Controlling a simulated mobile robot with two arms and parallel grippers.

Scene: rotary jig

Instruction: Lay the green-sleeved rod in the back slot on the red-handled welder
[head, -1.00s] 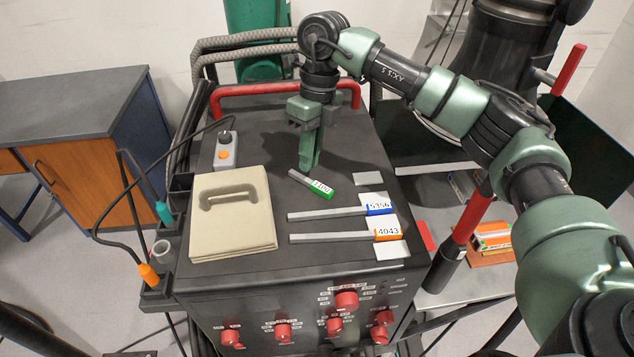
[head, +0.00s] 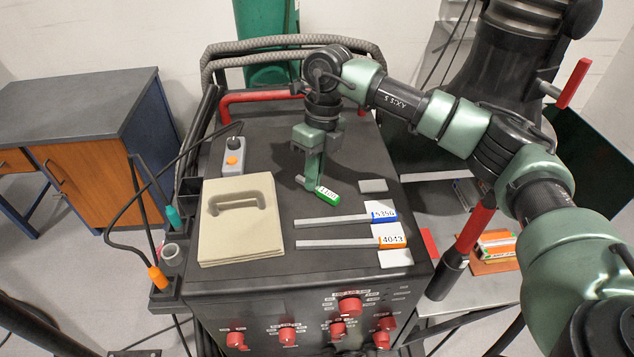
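The green-sleeved rod (head: 328,196) lies at a slant on the dark top of the red-handled welder (head: 275,291), its grey end pointing back left. My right gripper (head: 313,184) points down over the rod's grey part, just left of the green sleeve. Its fingers overlap edge-on, so I cannot tell whether they have closed on the rod. A bare light-grey plate (head: 373,186) lies on the top behind the two other rods; no slot edges are clear there. My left gripper is out of view.
A blue-sleeved rod (head: 345,221) and an orange-sleeved rod (head: 338,244) lie parallel in front of the plate. A beige handled block (head: 240,240) and a grey button box (head: 234,157) occupy the left. The red handle (head: 258,96) rises at the back.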

